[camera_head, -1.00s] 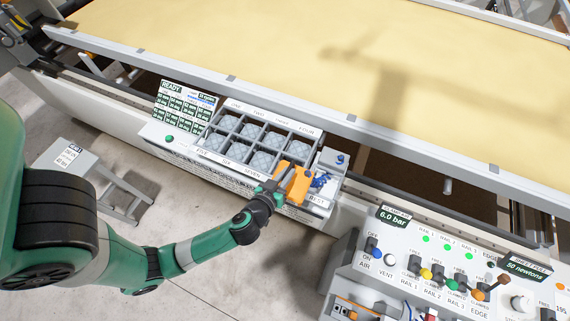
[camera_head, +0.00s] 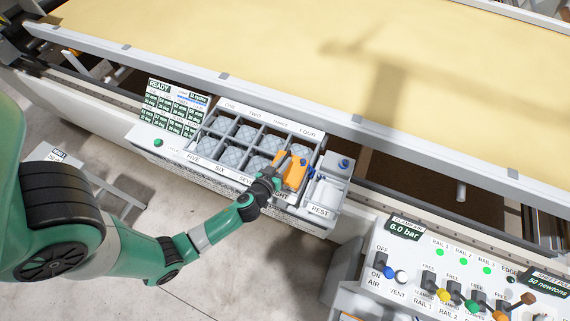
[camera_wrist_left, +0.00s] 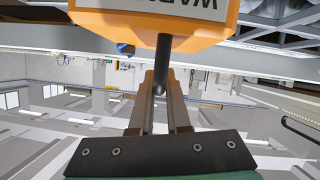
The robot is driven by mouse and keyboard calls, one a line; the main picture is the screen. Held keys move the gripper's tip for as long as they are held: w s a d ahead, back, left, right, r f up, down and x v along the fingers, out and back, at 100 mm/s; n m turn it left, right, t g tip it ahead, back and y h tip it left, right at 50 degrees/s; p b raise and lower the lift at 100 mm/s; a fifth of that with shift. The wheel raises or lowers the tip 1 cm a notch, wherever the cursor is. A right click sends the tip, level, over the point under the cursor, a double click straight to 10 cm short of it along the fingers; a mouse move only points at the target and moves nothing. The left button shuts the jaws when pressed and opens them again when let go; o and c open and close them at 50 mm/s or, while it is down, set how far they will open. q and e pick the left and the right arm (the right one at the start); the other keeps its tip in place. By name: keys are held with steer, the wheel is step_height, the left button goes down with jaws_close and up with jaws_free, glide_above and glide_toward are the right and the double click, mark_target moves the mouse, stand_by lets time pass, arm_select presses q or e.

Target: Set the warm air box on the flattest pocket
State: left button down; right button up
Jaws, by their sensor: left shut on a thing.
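The orange warm air box (camera_head: 293,173) is in my left gripper (camera_head: 274,180), over the lower right end of the pocket tray (camera_head: 208,168), around pocket EIGHT. I cannot tell whether it touches the tray. In the left wrist view, the box (camera_wrist_left: 150,32) shows part of a label, and the gripper fingers (camera_wrist_left: 161,92) are shut on its dark handle rod. A blue part shows beside the box. The padded pockets are in two rows, marked ONE to FOUR and FIVE onward. The box hides the lower right pocket. My right gripper is not in view.
An empty REST bay (camera_head: 327,193) lies right of the tray. A READY display (camera_head: 176,107) with small green readouts stands at its left. A rail (camera_head: 300,103) and yellow fabric lie behind. A switch panel (camera_head: 450,270) is lower right.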

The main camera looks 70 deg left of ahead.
arm_select(q)
steer(key=shift+d+f, duration=0.15)
steer(key=shift+f, duration=0.45)
steer(key=shift+r, duration=0.15)
steer(key=shift+f, duration=0.2)
steer(key=c, duration=0.9)
jaws_free()
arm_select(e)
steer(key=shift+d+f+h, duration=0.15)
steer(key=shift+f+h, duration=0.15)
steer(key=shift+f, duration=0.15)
arm_select(q)
steer(key=shift+r, duration=0.15)
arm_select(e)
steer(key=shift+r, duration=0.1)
